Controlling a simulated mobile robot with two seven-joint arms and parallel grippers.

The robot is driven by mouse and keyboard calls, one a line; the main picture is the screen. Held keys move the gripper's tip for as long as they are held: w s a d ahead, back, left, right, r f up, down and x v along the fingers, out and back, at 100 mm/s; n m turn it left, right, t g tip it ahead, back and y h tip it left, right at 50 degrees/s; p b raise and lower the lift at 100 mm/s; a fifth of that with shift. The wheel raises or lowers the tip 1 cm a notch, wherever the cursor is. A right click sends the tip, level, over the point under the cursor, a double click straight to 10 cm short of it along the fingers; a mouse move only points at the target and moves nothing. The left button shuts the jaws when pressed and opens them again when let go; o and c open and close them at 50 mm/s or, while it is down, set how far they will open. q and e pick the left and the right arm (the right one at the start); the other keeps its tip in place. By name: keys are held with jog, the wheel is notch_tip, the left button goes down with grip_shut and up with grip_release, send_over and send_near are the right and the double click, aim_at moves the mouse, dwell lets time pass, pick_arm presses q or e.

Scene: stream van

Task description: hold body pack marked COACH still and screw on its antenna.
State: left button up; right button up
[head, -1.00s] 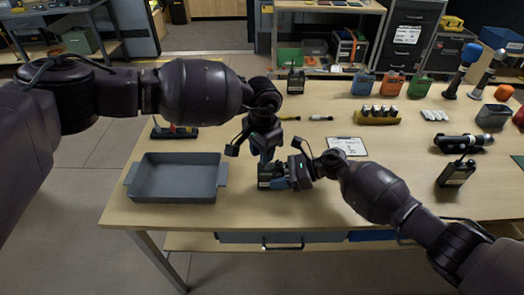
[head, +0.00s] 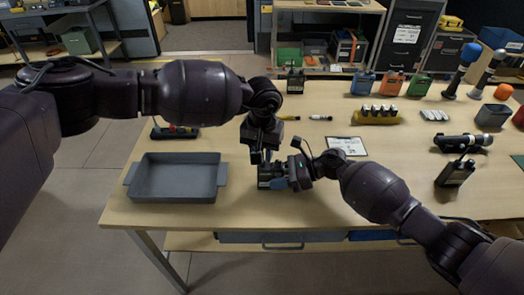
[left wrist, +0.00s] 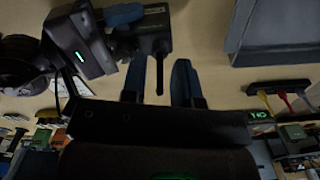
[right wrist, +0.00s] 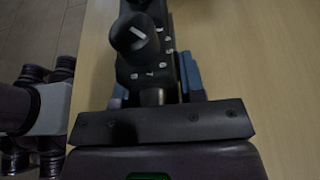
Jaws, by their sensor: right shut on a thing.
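My right gripper (head: 275,184) is shut on a dark body pack (head: 264,173) at the front of the table. Its blue fingers lie either side of the pack in the right wrist view, where a round knob (right wrist: 138,40) and small numbers show. I cannot read COACH on it. My left gripper (head: 260,156) is just above the pack. In the left wrist view its two blue fingers (left wrist: 158,90) are apart, and the thin black antenna (left wrist: 159,72) shows between them, lined up with the pack (left wrist: 150,28). I cannot tell whether it is seated or touched.
A grey tray (head: 133,190) stands to the left. A clipboard (head: 346,146) lies right of the grippers. Another pack (head: 455,174) stands at the right, and one (head: 295,82) at the back. Coloured containers (head: 391,84) and a battery holder (head: 377,118) stand behind.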

pick_arm(q)
jog(key=shift+n, duration=0.5)
jog(key=n, duration=0.4)
jog(key=shift+c, duration=0.2)
grip_shut()
jog(key=m, duration=0.4)
dwell(0.5)
